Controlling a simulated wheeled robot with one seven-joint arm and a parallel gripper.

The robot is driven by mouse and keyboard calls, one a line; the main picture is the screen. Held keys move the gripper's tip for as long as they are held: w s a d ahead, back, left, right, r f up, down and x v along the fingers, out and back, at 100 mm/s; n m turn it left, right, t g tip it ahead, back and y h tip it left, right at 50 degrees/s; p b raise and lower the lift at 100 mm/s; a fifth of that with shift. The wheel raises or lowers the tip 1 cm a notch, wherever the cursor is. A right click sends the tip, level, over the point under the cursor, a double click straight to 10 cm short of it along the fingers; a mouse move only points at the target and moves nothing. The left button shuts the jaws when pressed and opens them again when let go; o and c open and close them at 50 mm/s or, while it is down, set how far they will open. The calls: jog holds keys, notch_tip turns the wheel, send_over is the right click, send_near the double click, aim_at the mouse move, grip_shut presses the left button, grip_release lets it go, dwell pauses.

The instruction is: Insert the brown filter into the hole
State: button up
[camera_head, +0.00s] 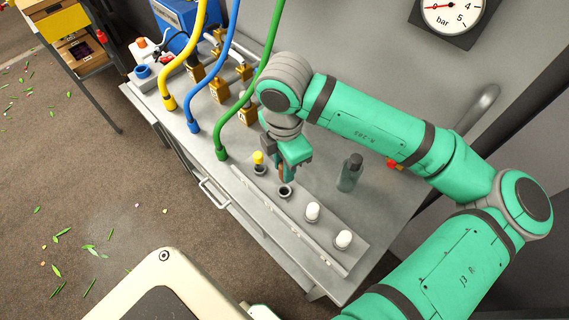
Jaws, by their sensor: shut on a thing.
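My gripper (285,165) points down over the bench rail and is shut on the brown filter (282,174). Only a thin brown sliver of the filter shows below the green fingers; the rest is hidden. An open dark hole with a raised rim (285,191) sits in the grey rail (300,228), just below the filter in the picture. The filter looks close to the hole, but I cannot tell whether its lower end is above it or touches its rim.
A yellow-topped filter (258,158) stands in the rail to the left. Two white-topped ones (312,211) (343,239) stand to the right. A dark grey bottle (350,173) stands behind. Yellow, blue and green hoses (247,97) rise at the left.

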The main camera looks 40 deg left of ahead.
jog(key=shift+f, duration=0.1)
jog(key=shift+w+f, duration=0.1)
jog(key=shift+f, duration=0.15)
jog(key=shift+d+f, duration=0.15)
jog(key=shift+f, duration=0.2)
jog(key=shift+s+f, duration=0.15)
jog(key=shift+f, duration=0.5)
jog(key=shift+s+f, duration=0.15)
jog(key=shift+f, duration=1)
jog(key=shift+w+f, duration=0.1)
jog(key=shift+f, duration=1.1)
jog(key=o, duration=1.1)
